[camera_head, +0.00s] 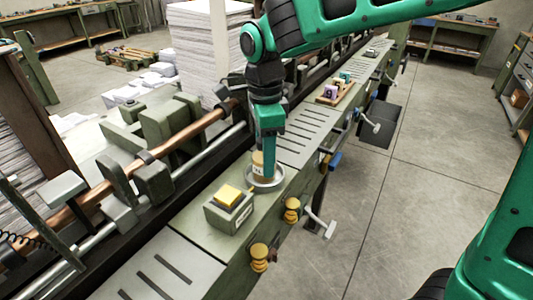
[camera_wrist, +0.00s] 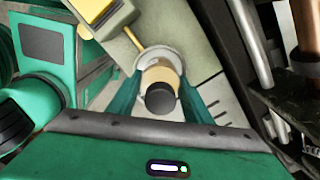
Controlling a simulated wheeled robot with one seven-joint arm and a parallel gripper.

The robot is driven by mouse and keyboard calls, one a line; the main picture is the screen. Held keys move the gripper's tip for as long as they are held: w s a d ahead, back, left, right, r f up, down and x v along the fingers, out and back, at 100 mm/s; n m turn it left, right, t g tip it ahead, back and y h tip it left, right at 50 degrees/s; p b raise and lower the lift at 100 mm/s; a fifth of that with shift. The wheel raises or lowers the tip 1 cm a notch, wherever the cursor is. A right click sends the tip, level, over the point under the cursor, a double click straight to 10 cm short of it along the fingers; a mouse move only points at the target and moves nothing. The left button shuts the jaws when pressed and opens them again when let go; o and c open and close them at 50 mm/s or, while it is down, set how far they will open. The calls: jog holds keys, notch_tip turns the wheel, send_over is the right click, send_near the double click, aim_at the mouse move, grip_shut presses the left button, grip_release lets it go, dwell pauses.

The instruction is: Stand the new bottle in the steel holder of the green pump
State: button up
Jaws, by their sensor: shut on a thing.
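My gripper (camera_head: 266,148) points down over the machine's bench and is shut on a tan bottle. The bottle (camera_head: 257,163) shows a pale label in the head view. In the wrist view the bottle (camera_wrist: 163,74) with its black cap (camera_wrist: 160,98) sits between the two green fingers. The round steel holder (camera_head: 266,184) is directly below and around the bottle's lower end; it also shows in the wrist view (camera_wrist: 174,53). I cannot tell whether the bottle's base touches the holder. The green pump (camera_head: 229,214), a box with a yellow top, stands just beside the holder.
A thin yellow tube (camera_wrist: 133,39) runs from the pump towards the holder. Yellow knobs (camera_head: 260,256) line the bench's front edge. A copper rod (camera_head: 190,130) and clamps lie behind. A tray (camera_head: 335,92) of small items is farther along. The floor at right is clear.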

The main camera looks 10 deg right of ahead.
jog(key=o, duration=1.1)
jog(key=shift+f, duration=0.1)
notch_tip(320, 180, up, 12)
jog(key=shift+r, duration=0.25)
jog(key=s+d+f+n, duration=0.2)
jog(key=d+f, duration=0.1)
jog(key=d, duration=0.8)
jog(key=s+d+f+n, duration=0.2)
jog(key=s+d+f, duration=0.1)
jog(key=d, duration=0.8)
jog(key=s+d+f+n, duration=0.2)
jog(key=s+d+f, duration=0.1)
jog(key=s+d, duration=0.1)
jog(key=s+d+f+n, duration=0.2)
jog(key=s+d+f, duration=0.1)
jog(key=s+d, duration=0.2)
jog(key=s+d+f+n, duration=0.2)
jog(key=s+d+f, duration=0.1)
jog(key=s, duration=0.3)
jog(key=shift+s+d+f, duration=0.15)
jog(key=shift+s+d, duration=0.05)
jog(key=shift+d, duration=0.2)
jog(key=shift+s+d+f, duration=0.15)
jog(key=shift+s+d, duration=0.05)
jog(key=shift+d, duration=0.2)
